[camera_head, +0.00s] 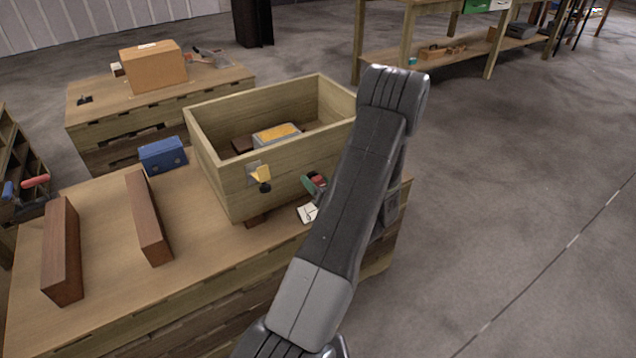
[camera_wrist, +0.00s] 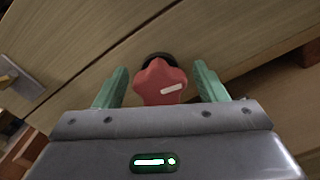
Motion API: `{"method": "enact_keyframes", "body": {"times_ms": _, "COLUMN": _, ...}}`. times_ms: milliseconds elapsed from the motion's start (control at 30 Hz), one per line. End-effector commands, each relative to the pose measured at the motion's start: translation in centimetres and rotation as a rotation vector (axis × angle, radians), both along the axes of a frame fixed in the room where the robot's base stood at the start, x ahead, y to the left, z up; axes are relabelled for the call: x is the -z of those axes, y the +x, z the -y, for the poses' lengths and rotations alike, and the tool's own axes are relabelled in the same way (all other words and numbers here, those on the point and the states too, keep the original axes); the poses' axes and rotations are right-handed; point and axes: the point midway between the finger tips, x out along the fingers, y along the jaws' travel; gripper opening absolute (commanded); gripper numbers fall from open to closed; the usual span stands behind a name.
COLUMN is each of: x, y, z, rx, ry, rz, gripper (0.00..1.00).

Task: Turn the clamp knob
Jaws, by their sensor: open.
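The clamp knob (camera_wrist: 160,84) is red and lobed with a white mark, set on a dark round base against the wooden box wall. In the wrist view it sits between the two green fingers of my gripper (camera_wrist: 161,70). The fingers are open, one on each side, with a visible gap to the knob. In the head view the knob (camera_head: 318,180) shows as a small red patch on the front of the wooden box (camera_head: 222,186), beside a green finger. My arm hides most of my gripper there.
A yellow lever (camera_head: 261,173) with a dark end is on the box front, left of the knob. A white card (camera_head: 307,213) lies on the workbench (camera_head: 195,255) below. The box holds a yellow-topped block (camera_head: 277,134). A blue case (camera_head: 162,155) and two brown bars (camera_head: 148,222) are left.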

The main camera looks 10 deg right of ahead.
Motion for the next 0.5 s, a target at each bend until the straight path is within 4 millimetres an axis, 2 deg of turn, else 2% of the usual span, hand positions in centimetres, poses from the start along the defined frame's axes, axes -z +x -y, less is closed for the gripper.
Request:
{"method": "enact_keyframes", "body": {"times_ms": 167, "x": -0.1, "y": -2.5, "z": 1.0, "rx": 0.005, "ry": 0.003, "rz": -0.002, "gripper": 0.65}}
{"method": "enact_keyframes", "body": {"times_ms": 500, "x": 0.0, "y": -9.4, "z": 3.6, "rx": 0.007, "ry": 0.003, "rz": -0.001, "gripper": 0.65}}
